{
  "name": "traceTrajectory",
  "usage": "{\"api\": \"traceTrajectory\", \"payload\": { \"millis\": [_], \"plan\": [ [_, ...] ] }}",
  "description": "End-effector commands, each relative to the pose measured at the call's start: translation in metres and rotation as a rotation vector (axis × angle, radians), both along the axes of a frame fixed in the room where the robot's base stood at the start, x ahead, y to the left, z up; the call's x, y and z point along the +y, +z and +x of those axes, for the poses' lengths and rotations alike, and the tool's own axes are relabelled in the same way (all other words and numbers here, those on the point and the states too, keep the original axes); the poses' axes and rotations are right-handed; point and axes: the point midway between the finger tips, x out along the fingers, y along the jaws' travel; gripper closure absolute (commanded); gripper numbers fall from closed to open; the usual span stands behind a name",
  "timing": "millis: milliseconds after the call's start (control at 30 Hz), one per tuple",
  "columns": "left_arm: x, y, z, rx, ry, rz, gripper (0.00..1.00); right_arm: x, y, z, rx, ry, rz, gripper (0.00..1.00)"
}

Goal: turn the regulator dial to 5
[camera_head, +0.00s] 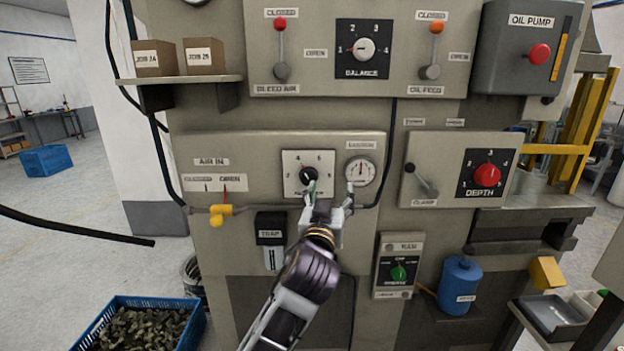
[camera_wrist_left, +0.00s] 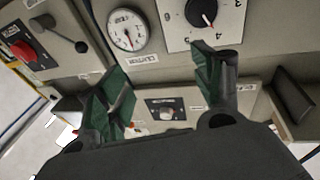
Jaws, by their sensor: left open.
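The regulator dial (camera_head: 308,173) is a black knob on a white numbered plate in the middle panel. Its top also shows at the upper edge of the wrist view (camera_wrist_left: 201,12), cut off there. My left gripper (camera_head: 331,190) is in front of the panel, just below and right of the dial. Its green-padded fingers are spread with nothing between them in the wrist view (camera_wrist_left: 155,82). One fingertip overlaps the plate's lower edge; I cannot tell whether it touches. My right gripper is not in view.
A round gauge (camera_head: 360,171) is right of the dial. A yellow valve handle (camera_head: 220,212) on a pipe is at lower left. The red depth dial (camera_head: 487,175) and clamp lever (camera_head: 424,183) are to the right. The balance dial (camera_head: 364,48) is above. A blue crate (camera_head: 197,338) stands on the floor.

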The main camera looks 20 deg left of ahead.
Motion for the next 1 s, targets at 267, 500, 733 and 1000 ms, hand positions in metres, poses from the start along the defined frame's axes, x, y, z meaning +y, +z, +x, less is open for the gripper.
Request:
{"api": "traceTrajectory", "payload": {
  "millis": [267,500,733,1000],
  "plan": [
    [0.035,0.005,-0.022,0.023,0.114,-0.222,0.33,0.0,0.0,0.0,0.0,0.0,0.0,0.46],
    [0.051,-0.014,-0.024,0.064,0.18,-0.421,0.33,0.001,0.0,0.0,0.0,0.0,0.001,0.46],
    [0.052,-0.016,-0.024,0.056,0.179,-0.507,0.33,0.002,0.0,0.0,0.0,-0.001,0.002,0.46],
    [0.052,-0.016,-0.024,0.055,0.178,-0.51,0.33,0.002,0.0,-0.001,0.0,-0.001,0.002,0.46]
  ]
}}
